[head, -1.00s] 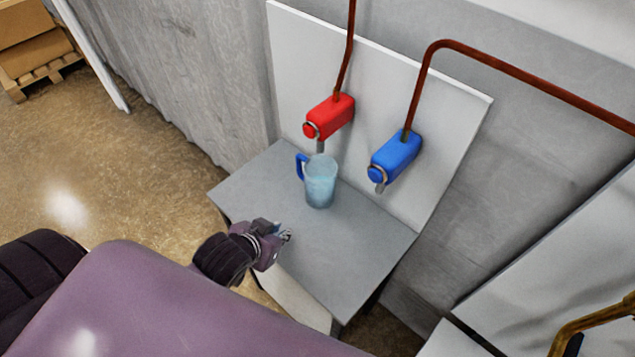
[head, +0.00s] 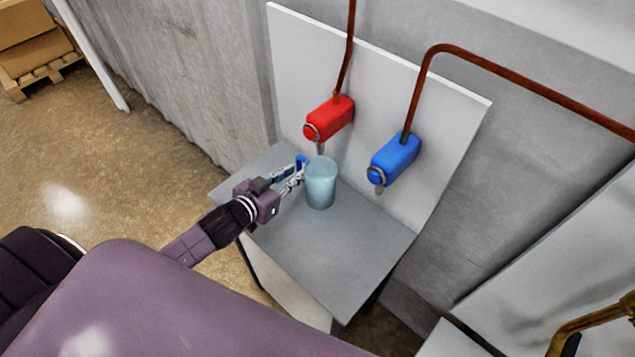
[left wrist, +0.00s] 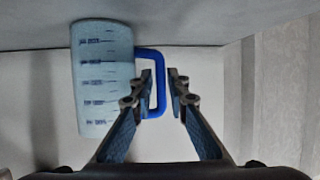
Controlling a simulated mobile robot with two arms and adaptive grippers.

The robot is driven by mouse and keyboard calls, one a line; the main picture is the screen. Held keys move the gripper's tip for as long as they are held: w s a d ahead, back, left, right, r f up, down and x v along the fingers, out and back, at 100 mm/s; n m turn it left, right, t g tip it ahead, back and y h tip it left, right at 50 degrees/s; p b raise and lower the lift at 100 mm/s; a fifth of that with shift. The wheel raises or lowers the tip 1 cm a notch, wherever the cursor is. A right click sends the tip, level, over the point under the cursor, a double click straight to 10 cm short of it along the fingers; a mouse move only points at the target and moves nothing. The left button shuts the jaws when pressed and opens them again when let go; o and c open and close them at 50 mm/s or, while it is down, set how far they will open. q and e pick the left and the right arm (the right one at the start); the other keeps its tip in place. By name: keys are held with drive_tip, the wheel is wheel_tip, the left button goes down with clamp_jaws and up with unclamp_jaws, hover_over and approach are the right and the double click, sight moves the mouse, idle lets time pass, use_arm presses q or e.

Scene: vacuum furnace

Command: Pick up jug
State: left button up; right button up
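The light-blue translucent jug (head: 322,187) stands upright on the grey table (head: 345,245), below and between the red and blue taps. Its blue handle (head: 302,162) points left, towards my left gripper (head: 297,173). In the left wrist view the jug (left wrist: 103,80) shows dark scale marks on its side. There my left gripper (left wrist: 160,82) is open, with one finger on each side of the handle's outer bar (left wrist: 161,98). A gap shows between the bar and the right finger; whether the left finger touches the handle is unclear. My right gripper is not in view.
The red tap (head: 329,118) and blue tap (head: 394,159) stick out from a white back panel (head: 450,125) above the table. Brown pipes run up from them. The table's front part is clear. Boxes on a pallet (head: 38,75) stand far left.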

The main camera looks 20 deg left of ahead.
sight(298, 170)
use_arm(q)
drive_tip(key=shift+p+x, duration=0.3)
drive_tip(key=shift+x, duration=1.65)
drive_tip(key=shift+r, duration=0.15)
drive_tip(key=shift+c, duration=0.2)
clamp_jaws()
drive_tip(key=shift+r, duration=0.1)
